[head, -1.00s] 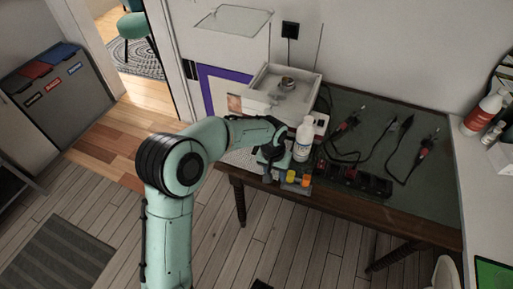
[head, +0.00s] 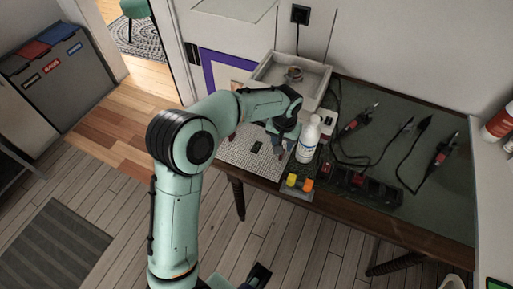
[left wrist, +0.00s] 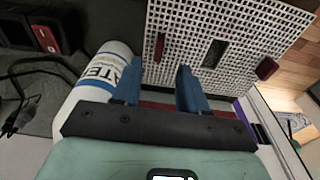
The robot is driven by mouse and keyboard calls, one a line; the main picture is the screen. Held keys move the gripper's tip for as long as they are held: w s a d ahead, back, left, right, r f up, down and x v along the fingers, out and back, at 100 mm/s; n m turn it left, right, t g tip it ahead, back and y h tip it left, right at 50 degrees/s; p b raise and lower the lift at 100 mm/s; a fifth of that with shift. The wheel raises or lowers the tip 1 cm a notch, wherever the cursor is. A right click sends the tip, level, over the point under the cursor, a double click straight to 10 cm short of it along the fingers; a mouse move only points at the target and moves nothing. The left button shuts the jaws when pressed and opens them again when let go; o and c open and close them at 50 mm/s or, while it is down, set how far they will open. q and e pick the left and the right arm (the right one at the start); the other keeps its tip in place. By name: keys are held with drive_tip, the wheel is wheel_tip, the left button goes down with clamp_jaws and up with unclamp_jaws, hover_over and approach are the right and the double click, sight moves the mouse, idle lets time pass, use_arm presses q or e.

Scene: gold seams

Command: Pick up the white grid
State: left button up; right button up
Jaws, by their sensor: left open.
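The white grid (head: 238,157) is a perforated board lying at the left end of the dark table. In the left wrist view the white grid (left wrist: 240,22) fills the top, with a dark green piece (left wrist: 214,53) and red pieces (left wrist: 266,68) on it. My left gripper (head: 281,153) is over the grid's right side, beside the white bottle. In the wrist view its two blue fingers (left wrist: 158,78) are apart, with nothing visible held between them. I cannot tell whether they touch the grid. My right gripper is not in view.
A white bottle (head: 308,140) stands close right of the left gripper. A white tray (head: 265,93) is behind the grid. Yellow and orange blocks (head: 292,180) sit at the front edge. A power strip (head: 370,190) and cabled tools (head: 437,158) lie to the right.

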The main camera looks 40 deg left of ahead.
sight(281, 158)
use_arm(q)
drive_tip(key=shift+w+f, duration=0.2)
drive_tip(key=shift+f, duration=1.35)
drive_tip(key=shift+w+f, duration=0.2)
drive_tip(key=shift+f, duration=1.3)
clamp_jaws()
